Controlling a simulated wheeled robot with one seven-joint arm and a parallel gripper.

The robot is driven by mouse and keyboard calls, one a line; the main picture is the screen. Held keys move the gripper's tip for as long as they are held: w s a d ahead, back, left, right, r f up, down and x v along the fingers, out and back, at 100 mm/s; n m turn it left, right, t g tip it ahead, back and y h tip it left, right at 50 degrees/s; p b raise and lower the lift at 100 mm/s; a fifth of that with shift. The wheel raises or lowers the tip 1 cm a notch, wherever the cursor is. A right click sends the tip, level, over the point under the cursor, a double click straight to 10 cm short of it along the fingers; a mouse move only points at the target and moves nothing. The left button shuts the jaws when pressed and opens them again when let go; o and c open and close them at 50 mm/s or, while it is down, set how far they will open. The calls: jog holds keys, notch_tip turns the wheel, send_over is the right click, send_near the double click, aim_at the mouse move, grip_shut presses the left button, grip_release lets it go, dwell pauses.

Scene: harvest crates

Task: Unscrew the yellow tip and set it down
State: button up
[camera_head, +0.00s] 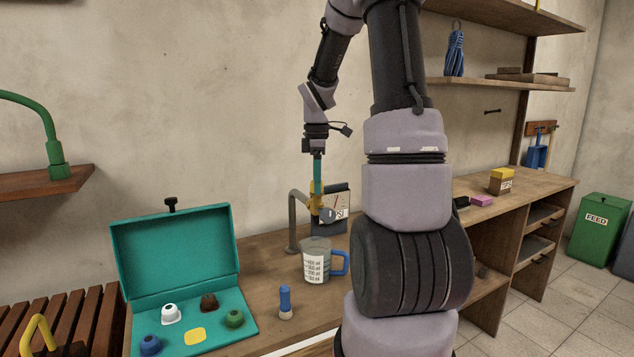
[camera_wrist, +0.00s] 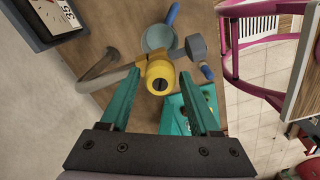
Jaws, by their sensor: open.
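The yellow tip (camera_wrist: 160,77) sits at the end of a bent grey pipe (camera_wrist: 103,70). In the head view, the yellow tip (camera_head: 315,203) is high on the pipe (camera_head: 292,222), right below my gripper. My gripper (camera_wrist: 159,74) is open, with one teal finger on each side of the yellow tip. Gaps show between the fingers and the tip, so I see no grip on it. In the head view my gripper (camera_head: 317,183) points straight down; its two fingers overlap there.
An open teal case (camera_head: 175,250) holds several coloured tips and a flat yellow spot (camera_head: 195,336). A dial gauge (camera_head: 336,205) stands behind.

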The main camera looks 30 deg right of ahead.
jog(key=shift+m, duration=0.4)
jog(key=c, duration=0.8)
jog(key=shift+o, duration=0.2)
jog(key=shift+n, duration=0.8)
jog(key=shift+n, duration=0.9)
jog(key=shift+n, duration=0.9)
